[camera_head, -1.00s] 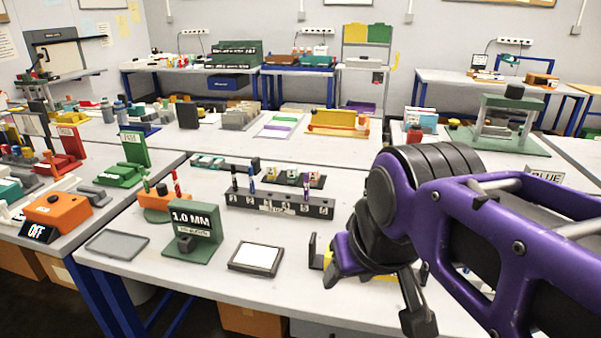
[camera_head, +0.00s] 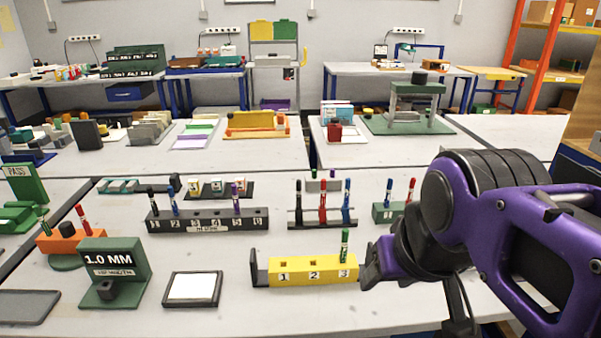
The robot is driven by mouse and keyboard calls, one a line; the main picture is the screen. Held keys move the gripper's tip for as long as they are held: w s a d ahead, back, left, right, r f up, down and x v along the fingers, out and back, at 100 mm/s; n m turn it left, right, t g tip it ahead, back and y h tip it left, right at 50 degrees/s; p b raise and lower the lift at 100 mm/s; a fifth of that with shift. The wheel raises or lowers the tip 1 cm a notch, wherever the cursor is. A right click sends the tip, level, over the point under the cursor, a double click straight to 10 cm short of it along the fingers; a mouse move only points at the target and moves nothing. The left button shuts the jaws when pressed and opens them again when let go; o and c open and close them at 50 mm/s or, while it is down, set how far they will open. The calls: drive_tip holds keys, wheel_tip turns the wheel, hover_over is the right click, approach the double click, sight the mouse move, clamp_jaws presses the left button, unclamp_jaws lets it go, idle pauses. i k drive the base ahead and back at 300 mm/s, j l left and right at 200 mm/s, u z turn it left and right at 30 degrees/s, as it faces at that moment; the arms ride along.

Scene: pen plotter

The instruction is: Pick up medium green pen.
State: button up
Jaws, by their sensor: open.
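A green pen (camera_head: 344,246) stands upright in the hole by the number 3 on a yellow block (camera_head: 300,273) marked 1, 2, 3. Holes 1 and 2 look empty. I cannot read a tip size on either pen. My gripper (camera_head: 415,300) is open and empty, at the right of the yellow block and apart from the green pen there. My arm hides part of the table behind it.
A black numbered rack (camera_head: 222,220) holds several pens behind the yellow block. A rack with red and blue pens (camera_head: 323,203) and a green holder (camera_head: 392,212) stand behind too. A green "1.0 MM" sign (camera_head: 113,270) and a white pad (camera_head: 192,288) are at left.

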sight(343, 253)
drive_tip(key=k+l, duration=0.1)
drive_tip(key=k, duration=0.5)
drive_tip(key=k+l, duration=0.1)
drive_tip(key=k, duration=0.45)
drive_tip(key=i+u, duration=0.15)
